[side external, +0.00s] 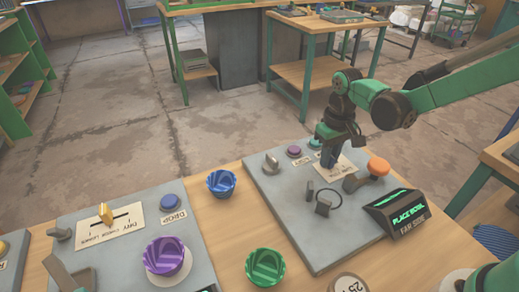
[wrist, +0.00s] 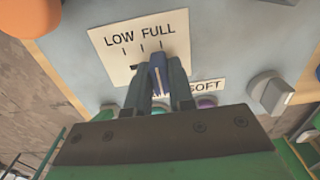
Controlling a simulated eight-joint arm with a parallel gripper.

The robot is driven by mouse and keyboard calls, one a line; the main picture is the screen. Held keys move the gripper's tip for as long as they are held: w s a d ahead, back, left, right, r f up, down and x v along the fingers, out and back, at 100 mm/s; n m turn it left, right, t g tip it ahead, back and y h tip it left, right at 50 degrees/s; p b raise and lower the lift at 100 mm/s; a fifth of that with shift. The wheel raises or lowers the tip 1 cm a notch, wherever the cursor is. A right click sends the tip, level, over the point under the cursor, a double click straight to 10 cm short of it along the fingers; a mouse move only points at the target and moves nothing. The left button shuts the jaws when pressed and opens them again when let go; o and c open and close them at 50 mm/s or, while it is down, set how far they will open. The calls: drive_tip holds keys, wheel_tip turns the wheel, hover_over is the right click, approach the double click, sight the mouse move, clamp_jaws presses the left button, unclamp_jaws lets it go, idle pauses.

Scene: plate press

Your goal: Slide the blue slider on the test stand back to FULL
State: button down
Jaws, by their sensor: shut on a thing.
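The blue slider (wrist: 157,70) stands between my gripper's fingers in the wrist view. It sits below the word FULL on the white label plate (wrist: 112,40), close to the rightmost tick mark. My gripper (wrist: 158,80) is shut on it, with one dark finger on each side. The fingers and slider hide part of the slot. In the side view my gripper (side external: 329,163) points down at the label plate (side external: 344,172) on the grey test stand (side external: 283,207); the slider is too small to make out there.
An orange knob (side external: 378,166), a grey knob (side external: 271,163) and a purple button (side external: 294,151) surround the slider area. Blue (side external: 221,184), green (side external: 266,267) and purple (side external: 166,257) bowls stand to the left and front.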

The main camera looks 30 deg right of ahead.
drive_tip(key=shift+a, duration=0.5)
drive_tip(key=c, duration=0.8)
unclamp_jaws()
drive_tip(key=shift+o, duration=0.2)
drive_tip(key=shift+r, duration=2.85)
